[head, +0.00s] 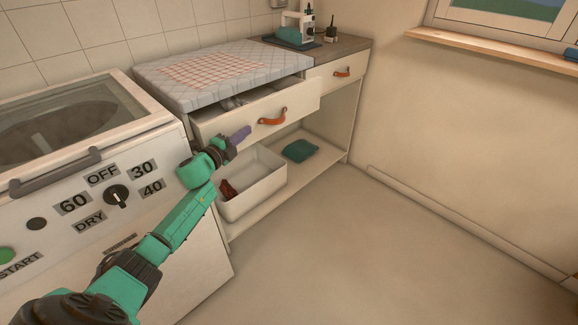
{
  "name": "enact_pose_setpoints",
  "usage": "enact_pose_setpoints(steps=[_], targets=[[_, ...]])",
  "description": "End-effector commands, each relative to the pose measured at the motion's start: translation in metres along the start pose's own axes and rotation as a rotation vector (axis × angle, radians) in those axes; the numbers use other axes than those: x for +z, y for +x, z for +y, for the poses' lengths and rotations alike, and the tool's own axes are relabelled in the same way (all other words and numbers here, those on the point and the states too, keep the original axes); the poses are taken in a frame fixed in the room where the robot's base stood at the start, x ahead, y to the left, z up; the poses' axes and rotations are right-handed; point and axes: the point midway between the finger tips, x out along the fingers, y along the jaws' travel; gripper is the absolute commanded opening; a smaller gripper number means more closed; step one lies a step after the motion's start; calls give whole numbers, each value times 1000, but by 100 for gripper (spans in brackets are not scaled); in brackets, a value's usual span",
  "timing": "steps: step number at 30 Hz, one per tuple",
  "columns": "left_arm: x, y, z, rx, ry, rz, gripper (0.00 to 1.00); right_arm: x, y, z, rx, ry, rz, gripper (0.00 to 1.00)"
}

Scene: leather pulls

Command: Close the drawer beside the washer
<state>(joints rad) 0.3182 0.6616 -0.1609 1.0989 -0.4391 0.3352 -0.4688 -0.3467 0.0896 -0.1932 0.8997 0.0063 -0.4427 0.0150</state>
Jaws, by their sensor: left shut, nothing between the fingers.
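The drawer (300,106) beside the washer is pulled partly out from under the padded counter. Its cream front carries an orange-brown leather pull (273,117), and something pale shows inside behind the front. The washer (90,205) stands to the left, with a dial and printed labels on its panel. My left gripper (241,134) is shut and empty, its purple fingertips in front of the left part of the drawer front, left of the pull. I cannot tell whether the fingertips touch the front. My right gripper is not in view.
A second drawer (342,72) with a leather pull sits farther right, apparently shut. Below, a white bin (254,190) and a folded teal cloth (300,150) rest on the low shelf. The floor (350,250) to the right is clear.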

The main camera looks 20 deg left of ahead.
Motion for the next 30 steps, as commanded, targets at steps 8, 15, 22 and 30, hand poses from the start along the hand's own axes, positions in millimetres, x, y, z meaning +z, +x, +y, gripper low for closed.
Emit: enact_pose_setpoints(steps=[8, 15, 22, 30], targets=[[3, 1, 0, 0, 0, 1, 0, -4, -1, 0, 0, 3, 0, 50], [2, 1, 0, 0, 0, 1, 0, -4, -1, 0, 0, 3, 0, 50], [2, 1, -4, -1, 1, 2, 0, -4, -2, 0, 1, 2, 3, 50], [3, 1, -48, -1, 4, 1, 0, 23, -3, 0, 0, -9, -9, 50]])
